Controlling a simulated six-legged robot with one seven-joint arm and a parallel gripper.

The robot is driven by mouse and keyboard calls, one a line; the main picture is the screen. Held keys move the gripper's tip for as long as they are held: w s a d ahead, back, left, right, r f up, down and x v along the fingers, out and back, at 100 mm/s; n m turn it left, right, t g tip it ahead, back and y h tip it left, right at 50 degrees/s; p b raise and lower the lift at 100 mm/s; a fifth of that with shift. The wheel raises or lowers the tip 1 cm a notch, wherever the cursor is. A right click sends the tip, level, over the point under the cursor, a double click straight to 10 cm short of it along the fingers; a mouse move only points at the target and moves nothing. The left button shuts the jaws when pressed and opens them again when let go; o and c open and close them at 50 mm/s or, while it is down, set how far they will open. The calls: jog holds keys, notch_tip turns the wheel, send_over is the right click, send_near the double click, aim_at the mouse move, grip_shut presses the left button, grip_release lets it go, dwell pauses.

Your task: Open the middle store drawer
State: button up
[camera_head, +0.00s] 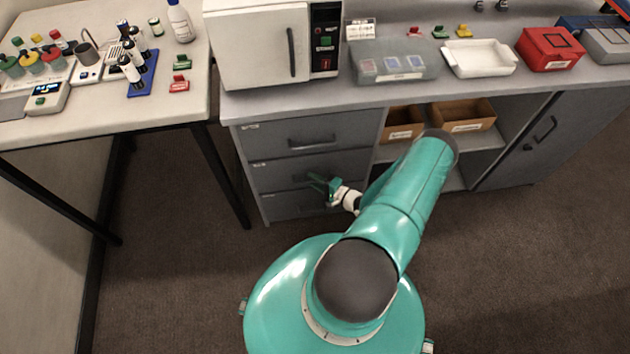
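The grey store cabinet holds a stack of three drawers below the counter. The middle drawer (275,175) looks closed, its front level with the drawers above and below. Its handle is largely hidden behind my gripper. The top drawer (270,140) is closed with its handle in plain view. The bottom drawer (285,208) is closed and partly covered by my arm. My gripper (318,183), with green fingers, is in front of the middle drawer at its handle. The fingers look spread apart; whether they touch the handle cannot be told.
A white oven-like box (255,50) stands on the counter above the drawers. Open shelves with cardboard bins (465,115) lie to the right. A lab table (190,100) stands at left, its black leg (222,178) close to the drawers. Floor in front is clear.

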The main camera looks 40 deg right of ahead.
grip_shut()
jog(key=shift+s, duration=0.1)
